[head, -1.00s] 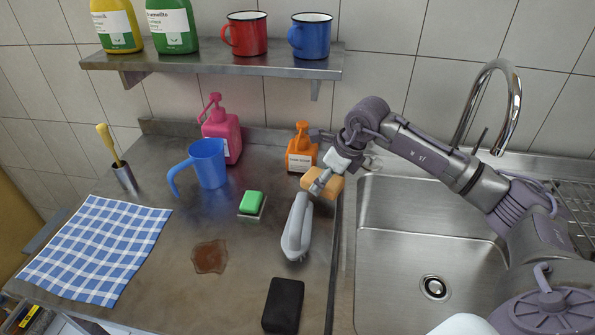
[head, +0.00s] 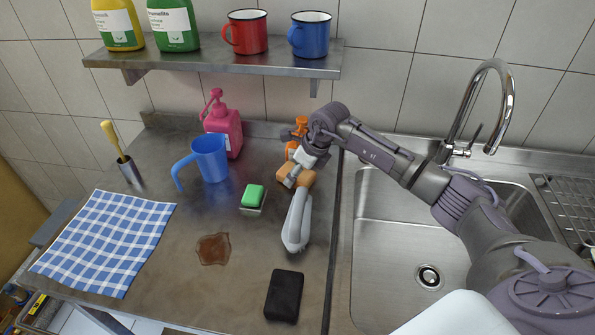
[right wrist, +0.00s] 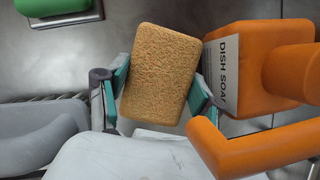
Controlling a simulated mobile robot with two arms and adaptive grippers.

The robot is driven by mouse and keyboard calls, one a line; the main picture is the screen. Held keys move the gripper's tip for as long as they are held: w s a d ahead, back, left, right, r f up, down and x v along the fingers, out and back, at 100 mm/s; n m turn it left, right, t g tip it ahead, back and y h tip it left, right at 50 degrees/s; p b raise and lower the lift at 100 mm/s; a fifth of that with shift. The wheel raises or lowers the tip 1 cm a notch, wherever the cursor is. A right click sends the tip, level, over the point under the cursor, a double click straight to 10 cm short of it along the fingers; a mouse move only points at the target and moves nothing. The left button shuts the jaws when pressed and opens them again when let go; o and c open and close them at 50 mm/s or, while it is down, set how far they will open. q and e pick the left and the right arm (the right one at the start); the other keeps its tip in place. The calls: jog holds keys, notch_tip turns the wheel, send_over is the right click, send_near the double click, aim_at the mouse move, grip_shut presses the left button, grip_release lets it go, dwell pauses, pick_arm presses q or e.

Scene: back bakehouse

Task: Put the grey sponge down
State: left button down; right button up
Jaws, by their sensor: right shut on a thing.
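My right gripper (head: 296,178) is shut on a tan-orange sponge (right wrist: 160,73), held between its two fingers in the right wrist view. In the head view the sponge (head: 309,178) is near the back of the counter, in front of the orange dish soap bottle (head: 301,128). I cannot tell whether it touches the counter. The held sponge looks tan, not grey. A dark charcoal block (head: 284,295), perhaps a sponge, lies at the counter's front. My left gripper is not in view.
A grey brush (head: 296,222) lies just in front of the held sponge. A green sponge (head: 253,195) on a small dish, a brown spill (head: 213,249), a blue jug (head: 211,160) and a checked cloth (head: 105,240) are to the left. The sink (head: 400,250) is to the right.

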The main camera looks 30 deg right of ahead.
jog(key=shift+f, duration=0.2)
jog(key=o, duration=0.8)
jog(key=shift+r, duration=0.1)
jog(key=shift+c, duration=0.2)
jog(key=shift+r, duration=0.2)
jog(key=b+v, duration=0.2)
jog(key=v, duration=1)
jog(key=shift+d+f, duration=0.1)
